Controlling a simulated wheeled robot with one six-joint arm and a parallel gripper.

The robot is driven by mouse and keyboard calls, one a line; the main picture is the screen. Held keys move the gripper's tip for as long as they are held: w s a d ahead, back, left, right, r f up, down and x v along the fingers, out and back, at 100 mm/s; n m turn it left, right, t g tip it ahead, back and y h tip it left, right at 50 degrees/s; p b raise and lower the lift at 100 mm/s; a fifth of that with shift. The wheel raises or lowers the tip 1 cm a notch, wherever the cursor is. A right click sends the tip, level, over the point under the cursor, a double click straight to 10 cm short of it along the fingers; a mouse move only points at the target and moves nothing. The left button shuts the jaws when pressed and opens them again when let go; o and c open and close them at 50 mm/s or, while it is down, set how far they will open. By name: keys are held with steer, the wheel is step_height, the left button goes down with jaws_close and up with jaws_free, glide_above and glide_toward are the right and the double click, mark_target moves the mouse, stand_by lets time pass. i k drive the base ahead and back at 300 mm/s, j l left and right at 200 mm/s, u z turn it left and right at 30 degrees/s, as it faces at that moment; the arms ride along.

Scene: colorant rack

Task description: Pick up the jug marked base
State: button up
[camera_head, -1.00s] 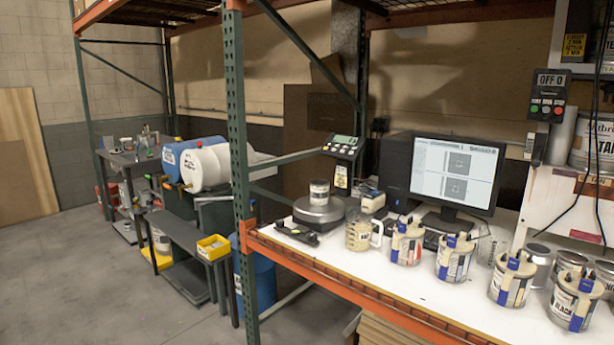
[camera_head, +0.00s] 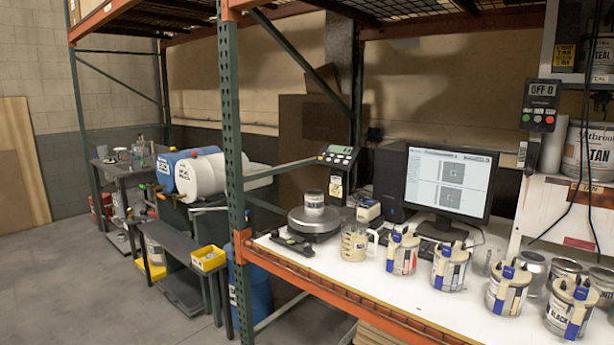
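A clear jug (camera_head: 356,243) with a handle on its right side and beige contents stands upright on the white bench, just right of the scale. It carries a small label with dark lettering, too small to read surely. Several lidded containers with blue bands stand in a row to its right, among them one with a red mark (camera_head: 402,252) and one labelled BLACK (camera_head: 570,308). My gripper does not show in this view.
A scale (camera_head: 316,221) with a small can (camera_head: 314,199) on it stands left of the jug. Behind are a keypad display and a monitor (camera_head: 449,183). A green rack post (camera_head: 232,150) and orange beam edge (camera_head: 330,290) border the bench. Open floor lies left.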

mark_target(355, 229)
steer(key=i+l+u, duration=0.2)
steer(key=i+l, duration=0.15)
steer(key=i+l+u, duration=0.4)
steer(key=i+l, duration=0.15)
steer(key=l, duration=0.35)
